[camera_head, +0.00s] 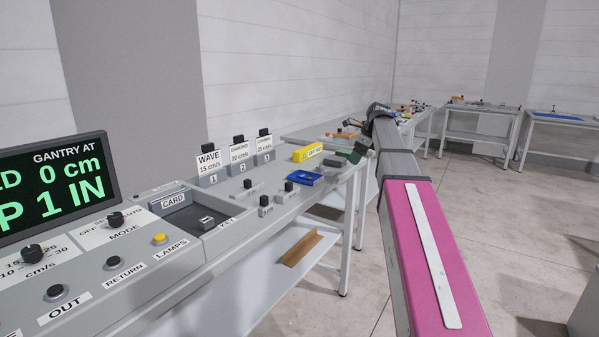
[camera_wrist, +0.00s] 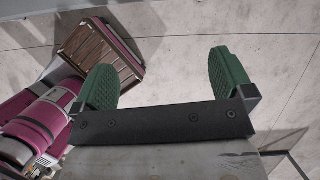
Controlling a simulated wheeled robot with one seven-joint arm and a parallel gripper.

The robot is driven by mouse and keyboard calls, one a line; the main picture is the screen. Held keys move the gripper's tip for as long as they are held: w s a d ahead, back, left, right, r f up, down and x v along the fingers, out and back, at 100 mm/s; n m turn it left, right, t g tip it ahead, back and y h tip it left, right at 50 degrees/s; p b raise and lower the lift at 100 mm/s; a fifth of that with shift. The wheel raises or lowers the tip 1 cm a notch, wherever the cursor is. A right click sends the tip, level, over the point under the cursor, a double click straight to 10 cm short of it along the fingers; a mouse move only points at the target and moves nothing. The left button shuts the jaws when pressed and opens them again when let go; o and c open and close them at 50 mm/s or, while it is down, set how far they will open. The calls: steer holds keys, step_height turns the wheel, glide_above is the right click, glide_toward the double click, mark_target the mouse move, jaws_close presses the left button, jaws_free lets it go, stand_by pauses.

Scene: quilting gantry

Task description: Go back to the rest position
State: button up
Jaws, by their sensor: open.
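My gripper (camera_wrist: 163,78) shows in the wrist view with its two green fingers spread wide apart. Nothing is between them; bare concrete floor and a pink and brown part of my own body lie beyond. In the head view my pink and grey arm reaches away to the right of the console table.
A control console (camera_head: 130,250) with a display (camera_head: 55,185) stands at left. Its table holds labelled cards, a blue tray (camera_head: 304,178) and a yellow block (camera_head: 308,152). A brown piece (camera_head: 302,248) lies on the lower shelf.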

steer(key=s+a+f+n+h, duration=0.1)
steer(key=s+f+n, duration=0.6)
steer(key=f, duration=0.6)
steer(key=s+a+f+n+g+h, duration=0.1)
steer(key=s+f+n, duration=0.7)
steer(key=s+f, duration=0.4)
steer(key=s+a+f+n+g+h, duration=0.1)
steer(key=s+f+n, duration=0.7)
steer(key=f, duration=0.8)
steer(key=shift+s+a+h, duration=0.3)
steer(key=shift+s+a, duration=0.1)
steer(key=shift+s, duration=0.5)
